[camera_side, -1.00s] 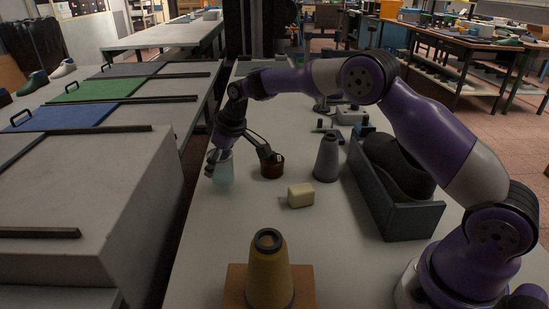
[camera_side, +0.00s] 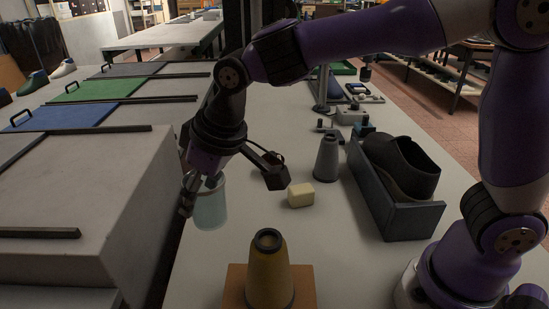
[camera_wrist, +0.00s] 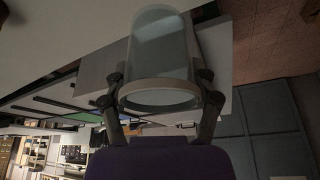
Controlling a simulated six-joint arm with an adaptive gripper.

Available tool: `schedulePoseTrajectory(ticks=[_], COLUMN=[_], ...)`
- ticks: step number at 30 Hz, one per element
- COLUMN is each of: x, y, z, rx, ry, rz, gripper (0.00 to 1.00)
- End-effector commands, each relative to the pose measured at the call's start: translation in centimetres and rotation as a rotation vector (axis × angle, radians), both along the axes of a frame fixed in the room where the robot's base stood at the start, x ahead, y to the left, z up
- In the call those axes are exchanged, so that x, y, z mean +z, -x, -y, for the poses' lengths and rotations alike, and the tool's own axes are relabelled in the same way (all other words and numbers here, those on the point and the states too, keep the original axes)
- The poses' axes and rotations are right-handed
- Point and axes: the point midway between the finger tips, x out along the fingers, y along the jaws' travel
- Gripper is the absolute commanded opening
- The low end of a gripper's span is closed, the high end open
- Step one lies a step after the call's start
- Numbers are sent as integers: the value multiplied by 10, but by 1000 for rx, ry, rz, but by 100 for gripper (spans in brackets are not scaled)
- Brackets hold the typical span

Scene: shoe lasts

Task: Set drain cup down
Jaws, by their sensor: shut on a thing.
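The drain cup is a pale, translucent cup (camera_side: 210,208) with a lighter rim, near the left edge of the table in the side view. It stands roughly upright there. My gripper (camera_side: 200,186) is shut on the cup near its upper part, with my arm above it. In the wrist view the cup (camera_wrist: 160,55) sits between the two fingers of my gripper (camera_wrist: 162,82), with its rim towards the camera. I cannot tell whether its base touches the table.
A yellow cone spool (camera_side: 267,270) on a brown block stands in front. A cream block (camera_side: 300,195), a grey cone (camera_side: 327,158) and a grey tray (camera_side: 397,214) with a dark shoe (camera_side: 402,168) lie to the right. The grey table (camera_side: 213,270) is clear in front of the cup.

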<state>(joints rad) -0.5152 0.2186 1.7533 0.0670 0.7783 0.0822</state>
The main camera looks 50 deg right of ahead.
Motion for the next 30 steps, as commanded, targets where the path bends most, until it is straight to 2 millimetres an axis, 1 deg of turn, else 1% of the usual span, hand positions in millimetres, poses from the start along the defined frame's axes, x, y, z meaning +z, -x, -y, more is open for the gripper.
schedulePoseTrajectory(ticks=[1,3,5,7,8,11,15,18,21,26,30], x=[1,-1,-3,-6,-9,-22,-44,-58,-68,-76,-98], y=[16,32,42,45,43,31,3,-14,-26,-34,-34], z=[-4,-6,-6,-3,0,15,41,56,67,74,75], rx=[9,13,12,9,8,1,1,4,7,12,13], ry=[1,1,3,4,5,7,7,6,5,5,6], rz=[2,5,5,6,5,2,1,1,3,3,0], gripper=[37,37,37,37,37,37,37,37,37,37,37])
